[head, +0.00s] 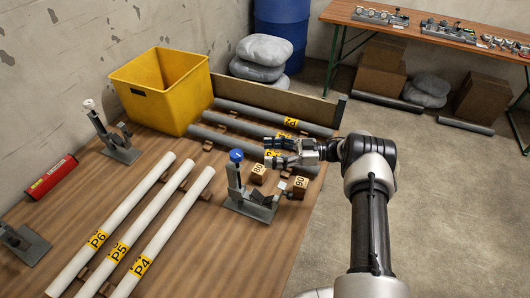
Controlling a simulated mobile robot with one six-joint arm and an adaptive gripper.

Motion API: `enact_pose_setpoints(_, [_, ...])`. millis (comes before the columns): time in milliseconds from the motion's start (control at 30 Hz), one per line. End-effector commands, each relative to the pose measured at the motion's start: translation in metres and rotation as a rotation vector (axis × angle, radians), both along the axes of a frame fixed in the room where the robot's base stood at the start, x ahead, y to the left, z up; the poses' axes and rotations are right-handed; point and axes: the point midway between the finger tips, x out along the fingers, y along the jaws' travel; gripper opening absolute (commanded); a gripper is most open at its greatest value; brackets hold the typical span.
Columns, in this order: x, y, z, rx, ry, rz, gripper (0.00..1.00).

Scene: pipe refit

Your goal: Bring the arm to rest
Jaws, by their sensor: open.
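My gripper (284,152) is at the end of my arm, which reaches in from the lower right. It is open, its fingers point left, and nothing shows between them. It appears above the right side of the wooden table (215,266), in front of the grey pipes (228,147). Small wooden blocks with labels (258,173) lie just below it in the picture. A metal stand with a blue knob (236,156) stands to its lower left. I cannot tell the exact height of the gripper above these things.
White pipes labelled P4, P5 and P6 (168,235) lie on the table's left half. A yellow bin (166,95) stands at the back. Another stand (118,145) and a red box (50,177) are at the left. A bench (420,22) with fittings is behind.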

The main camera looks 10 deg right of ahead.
Motion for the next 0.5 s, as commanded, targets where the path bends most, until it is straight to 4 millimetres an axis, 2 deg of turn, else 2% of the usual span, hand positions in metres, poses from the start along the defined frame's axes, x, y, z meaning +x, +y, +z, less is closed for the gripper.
enact_pose_setpoints(400, [0.001,0.001,0.001,-0.001,-0.001,-0.001,0.59])
enact_pose_setpoints(500, [0.011,0.001,0.010,-0.018,-0.019,-0.029,0.59])
